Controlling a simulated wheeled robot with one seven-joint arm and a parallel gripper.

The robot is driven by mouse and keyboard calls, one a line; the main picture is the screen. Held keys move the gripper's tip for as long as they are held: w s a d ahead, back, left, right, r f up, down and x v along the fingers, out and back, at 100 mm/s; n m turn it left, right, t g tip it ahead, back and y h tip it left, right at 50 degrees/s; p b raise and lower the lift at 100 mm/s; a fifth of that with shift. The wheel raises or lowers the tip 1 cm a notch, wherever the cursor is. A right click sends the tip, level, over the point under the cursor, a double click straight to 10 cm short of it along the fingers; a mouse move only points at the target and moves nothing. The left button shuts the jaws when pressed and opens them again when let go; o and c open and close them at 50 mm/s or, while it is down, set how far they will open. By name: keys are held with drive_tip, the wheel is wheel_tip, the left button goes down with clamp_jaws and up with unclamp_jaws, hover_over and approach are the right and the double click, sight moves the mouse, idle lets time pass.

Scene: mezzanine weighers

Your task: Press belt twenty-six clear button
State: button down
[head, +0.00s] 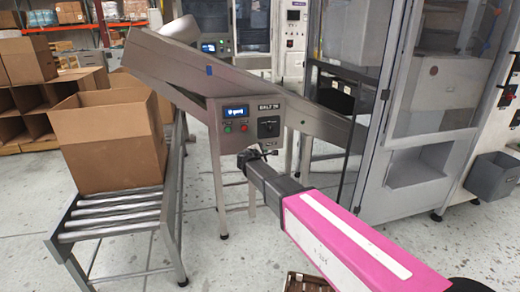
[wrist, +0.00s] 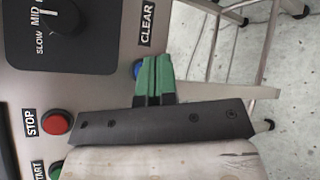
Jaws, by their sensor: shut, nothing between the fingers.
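The belt twenty-six control panel (head: 250,122) is a grey metal box under the sloping conveyor, with a lit display, small green and red buttons and a black knob. In the wrist view, a blue button (wrist: 137,69) sits beside the CLEAR label (wrist: 147,25), mostly hidden behind my fingertips. My gripper (wrist: 155,75) has green fingertips held together with nothing between them. They overlap the blue button in the picture; whether they touch it I cannot tell. In the head view my gripper (head: 246,156) is at the panel's lower edge, where the blue button cannot be made out.
A red STOP button (wrist: 56,123) and a partly cut-off green START button (wrist: 56,170) are nearby, with the speed knob (wrist: 60,17) above. An open cardboard box (head: 110,145) stands on a roller conveyor (head: 115,212) at left. A glazed machine cabinet (head: 420,110) stands at right.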

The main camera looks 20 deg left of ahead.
drive_tip(key=shift+s+d, duration=0.65)
drive_tip(key=shift+s, duration=0.35)
drive_tip(key=shift+d, duration=0.1)
